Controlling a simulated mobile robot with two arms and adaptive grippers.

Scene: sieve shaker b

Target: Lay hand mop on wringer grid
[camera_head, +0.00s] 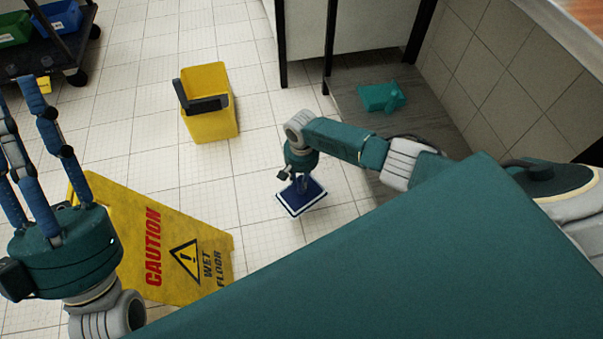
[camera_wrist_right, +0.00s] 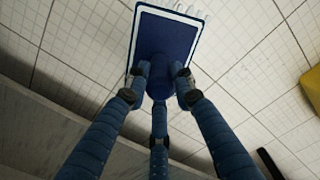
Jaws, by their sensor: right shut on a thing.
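The hand mop (camera_head: 312,196) is a dark blue flat block with a white edge. In the head view it is under my right gripper (camera_head: 300,181), over the floor tiles. My right gripper is shut on its blue knob-like handle. In the right wrist view the fingers (camera_wrist_right: 160,84) close around that handle, with the mop plate (camera_wrist_right: 165,32) beyond. The wringer grid (camera_head: 204,104) is a dark grey piece at the top of the yellow bucket (camera_head: 213,125), up and left of the mop. My left gripper (camera_head: 33,105) is open and empty at the left edge, fingers upward.
A yellow caution sign (camera_head: 150,245) stands at lower left. A dark cart (camera_head: 62,50) with green and blue bins is at top left. A teal object (camera_head: 381,96) lies on a grey surface at right. Open tiles lie between the mop and the bucket.

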